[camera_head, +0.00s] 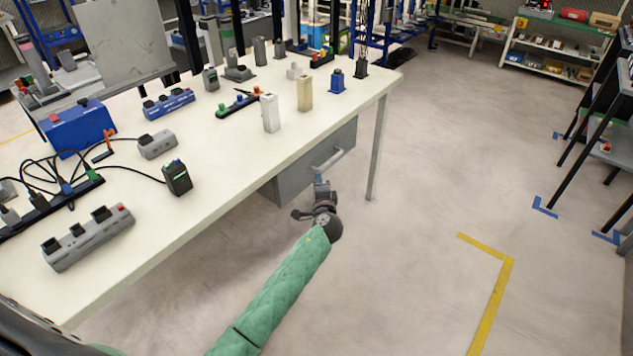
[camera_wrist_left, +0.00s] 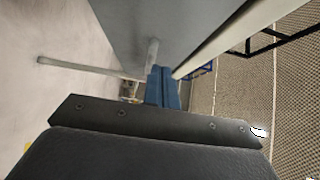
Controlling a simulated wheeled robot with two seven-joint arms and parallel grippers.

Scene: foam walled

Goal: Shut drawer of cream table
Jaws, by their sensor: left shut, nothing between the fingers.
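The cream table (camera_head: 228,150) stands at the left in the head view. Its grey drawer (camera_head: 300,178) hangs under the long edge facing the open floor, with a pale bar handle (camera_head: 328,159) on its front. How far the drawer stands out is hard to tell. My left gripper (camera_head: 319,181) is just in front of the drawer near the handle, shut and empty. In the left wrist view its blue fingertips (camera_wrist_left: 162,84) are together, close to the handle (camera_wrist_left: 152,52) and the grey drawer front (camera_wrist_left: 170,22). Contact cannot be made out. My right gripper is not in view.
A table leg (camera_head: 379,150) stands right of the drawer. On the tabletop are several devices, among them a grey power strip (camera_head: 88,238) and a blue box (camera_head: 76,127). The floor (camera_head: 430,190) right of the table is clear. Shelving (camera_head: 560,45) stands at the back right.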

